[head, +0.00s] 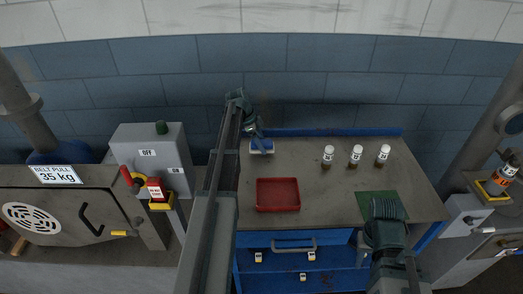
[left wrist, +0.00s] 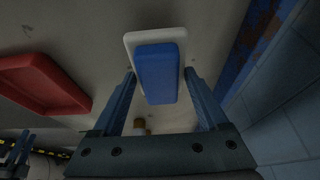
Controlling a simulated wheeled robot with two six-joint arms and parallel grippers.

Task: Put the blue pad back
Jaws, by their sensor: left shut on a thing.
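The blue pad (left wrist: 157,72) is a rounded block over a small white dish (left wrist: 131,42), which shows around it in the left wrist view. In the head view the pad and the white dish (head: 262,151) are at the back left of the bench. My left gripper (head: 257,138) is over them, its fingers on both sides of the pad. Whether the pad touches the dish I cannot tell. My right gripper (head: 368,245) is over the front right of the bench. In the left wrist view it shows small at lower left (left wrist: 18,148), fingers apart, with nothing visible between them.
A red tray (head: 278,195) lies in the middle left of the bench (head: 330,190). Several white-capped bottles stand at the back, one of them here (head: 356,155). A green mat (head: 375,203) lies at right. A blue raised edge (head: 330,132) runs along the back.

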